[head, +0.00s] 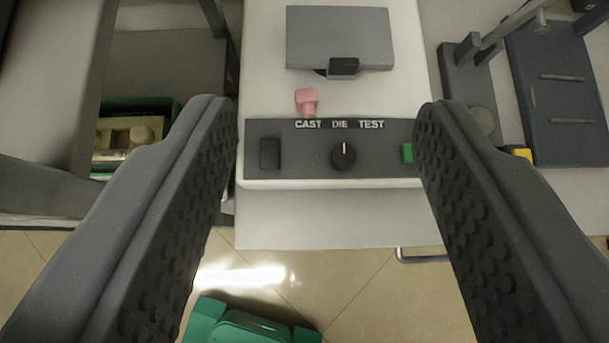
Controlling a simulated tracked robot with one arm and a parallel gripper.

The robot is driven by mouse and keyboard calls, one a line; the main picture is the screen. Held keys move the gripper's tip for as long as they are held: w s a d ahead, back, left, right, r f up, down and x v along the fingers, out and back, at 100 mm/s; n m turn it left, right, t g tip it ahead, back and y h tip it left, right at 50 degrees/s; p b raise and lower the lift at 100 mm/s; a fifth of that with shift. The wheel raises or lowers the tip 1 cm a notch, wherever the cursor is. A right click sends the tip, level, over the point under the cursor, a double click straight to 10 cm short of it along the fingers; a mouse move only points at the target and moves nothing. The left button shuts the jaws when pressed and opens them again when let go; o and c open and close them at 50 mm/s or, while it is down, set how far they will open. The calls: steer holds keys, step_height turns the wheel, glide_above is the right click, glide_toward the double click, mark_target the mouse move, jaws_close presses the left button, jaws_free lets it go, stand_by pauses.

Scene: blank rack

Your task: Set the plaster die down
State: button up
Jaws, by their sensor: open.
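My gripper (327,112) is open and empty, its two dark ribbed fingers spread wide on either side of the view. A small pink block with a narrower stem (306,99) sits on the pale machine top (270,85), just behind the front panel and left of centre. It lies between the fingertips in the picture, apart from both. It may be the plaster die, but I cannot tell for sure. The dark panel (292,158) reads CAST DIE TEST and carries a black knob (343,156), a black switch (269,154) and a green button (407,153).
A grey plate (340,32) with a black block (343,66) is at the machine's back. A green crate (150,103) holding cream parts (130,134) is at left. Dark fixtures (560,90) stand at right. A green object (245,325) is on the tiled floor below.

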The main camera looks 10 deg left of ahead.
steer(key=n+g+y, duration=0.1)
steer(key=g, duration=0.1)
glide_toward(308, 111)
steer(key=f+b, duration=0.1)
steer(key=w+a+f+b, duration=0.1)
steer(key=f, duration=0.1)
steer(key=shift+w, duration=0.25)
steer(key=shift+w+r+b+x, duration=0.1)
steer(key=shift+b+x, duration=0.1)
steer(key=shift+x, duration=0.65)
steer(key=shift+w+r+b+x, duration=0.1)
steer(key=shift+w+b+x, duration=0.1)
steer(key=shift+x, duration=0.7)
steer(key=shift+w+r+b+x, duration=0.1)
steer(key=shift+b+x, duration=0.1)
steer(key=shift+x, duration=0.65)
jaws_close()
